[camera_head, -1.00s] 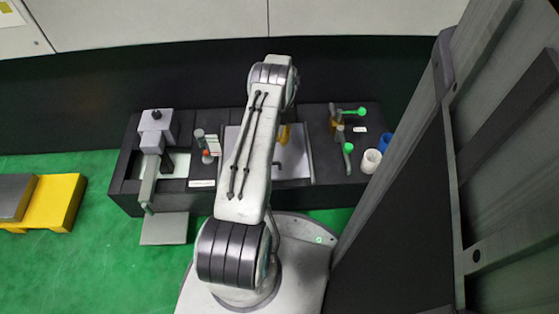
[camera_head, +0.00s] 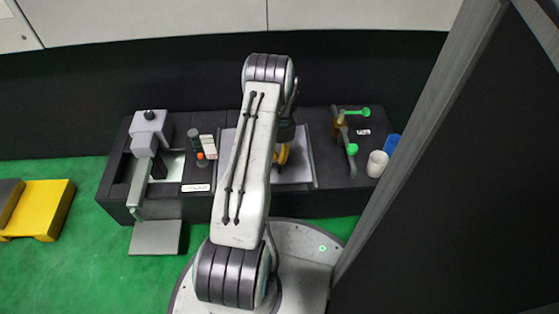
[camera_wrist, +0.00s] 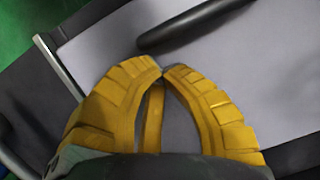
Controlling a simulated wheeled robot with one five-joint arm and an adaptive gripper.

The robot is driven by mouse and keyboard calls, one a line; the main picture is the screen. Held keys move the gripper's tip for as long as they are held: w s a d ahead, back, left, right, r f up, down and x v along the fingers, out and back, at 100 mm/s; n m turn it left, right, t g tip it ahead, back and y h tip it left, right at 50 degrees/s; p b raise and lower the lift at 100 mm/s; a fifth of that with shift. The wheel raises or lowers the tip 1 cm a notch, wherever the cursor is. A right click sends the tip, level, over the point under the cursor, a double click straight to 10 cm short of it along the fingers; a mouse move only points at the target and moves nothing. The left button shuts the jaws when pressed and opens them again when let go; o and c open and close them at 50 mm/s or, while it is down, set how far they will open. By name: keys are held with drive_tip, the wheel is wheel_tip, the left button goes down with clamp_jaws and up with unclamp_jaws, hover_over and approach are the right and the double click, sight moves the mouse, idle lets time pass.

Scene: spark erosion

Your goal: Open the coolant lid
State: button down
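The coolant lid appears to be the light grey panel (camera_head: 301,168) in the middle of the dark bench; my arm covers part of it in the head view. In the wrist view the pale lid (camera_wrist: 275,75) fills most of the picture, with a dark bar handle (camera_wrist: 195,24) across it at the top. My gripper (camera_wrist: 166,69) has yellow fingers with the tips almost together and nothing seen between them. The tips appear just short of the handle; the height gap cannot be told. In the head view the gripper (camera_head: 282,155) shows partly behind my arm, over the lid.
On the bench's left stands a grey machine head (camera_head: 150,132). Small bottles (camera_head: 197,145) stand left of the lid. Green-knobbed valves (camera_head: 350,130), a white cup (camera_head: 377,163) and a blue cup (camera_head: 391,145) are on the right. A yellow block (camera_head: 40,212) lies on the green floor.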

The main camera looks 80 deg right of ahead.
drive_tip(key=shift+a, duration=0.3)
idle(0.4)
